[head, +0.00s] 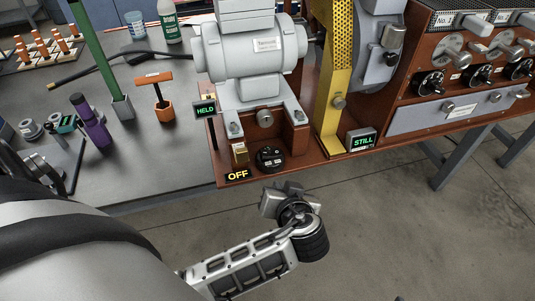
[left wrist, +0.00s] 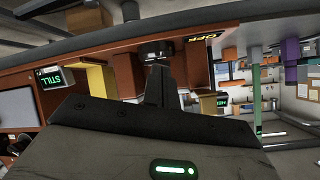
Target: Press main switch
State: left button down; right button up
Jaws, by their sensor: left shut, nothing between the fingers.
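The machine's front left corner carries a round black switch (head: 270,157) with a small brass-coloured part (head: 239,153) to its left. A display reading OFF (head: 237,175) sits below them on the front edge. I cannot tell for certain which part is the main switch. My left gripper (head: 283,193) is shut and empty, just in front of the red-brown base edge and below the black switch in the head view. In the left wrist view, the shut fingers (left wrist: 155,82) point at the black switch (left wrist: 155,50); contact cannot be told. My right gripper is out of view.
A grey motor (head: 252,48) stands behind the switch, beside a yellow belt guard (head: 333,75). Displays read HELD (head: 205,109) and STILL (head: 362,141). The grey bench (head: 150,170) at left holds an orange-handled tool (head: 155,90) and purple tool (head: 90,122). Open floor lies in front.

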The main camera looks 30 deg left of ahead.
pick_arm(q)
notch_tip(320, 180, up, 6)
jog(key=w+n+t+y, duration=0.1)
jog(key=w+n+y, duration=0.1)
jog(key=n+y, duration=0.1)
jog(key=shift+w+a+f+y, duration=0.15)
jog(key=shift+w+f+y, duration=0.1)
jog(key=shift+w+y, duration=0.15)
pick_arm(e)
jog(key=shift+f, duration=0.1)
pick_arm(q)
send_over(268, 163)
jog(key=shift+w+d+f+p, duration=0.1)
jog(key=shift+w+f+p, duration=0.1)
jog(key=shift+f, duration=0.35)
jog(key=shift+w+d+f+p, duration=0.1)
jog(key=shift+f+p, duration=0.05)
jog(key=shift+f, duration=0.4)
jog(key=f, duration=0.2)
jog(key=shift+s+a+f, duration=0.2)
jog(key=shift+f, duration=0.1)
jog(key=shift+s+f, duration=0.15)
jog(key=shift+f, duration=0.65)
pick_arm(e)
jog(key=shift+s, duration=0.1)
